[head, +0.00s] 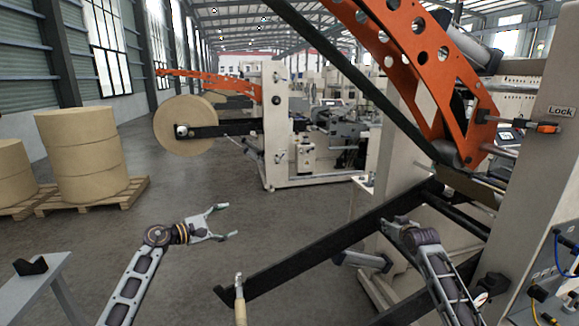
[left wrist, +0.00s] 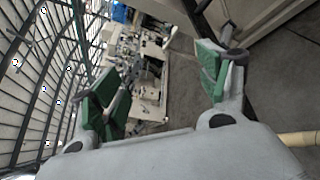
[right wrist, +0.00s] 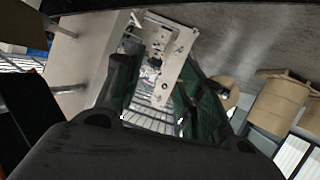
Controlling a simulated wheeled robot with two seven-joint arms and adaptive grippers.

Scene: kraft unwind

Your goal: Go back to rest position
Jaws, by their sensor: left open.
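My left gripper (head: 226,222) is open and empty, held above the floor left of the near machine. In the left wrist view its two green-padded fingers (left wrist: 160,78) are spread with nothing between them. My right arm comes in from the lower right in the head view, in front of the near machine's black bars. Its gripper end (head: 394,226) is small and hard to make out there. In the right wrist view its fingers (right wrist: 163,85) stand apart, with no object held between them.
The near machine's black arm (head: 310,250) slants across low in front. A tan rod (head: 240,306) stands at the bottom. A grey table (head: 35,290) is at lower left. Kraft rolls (head: 80,155) stand on pallets. Another roll (head: 185,126) hangs on the far machine. The middle floor is clear.

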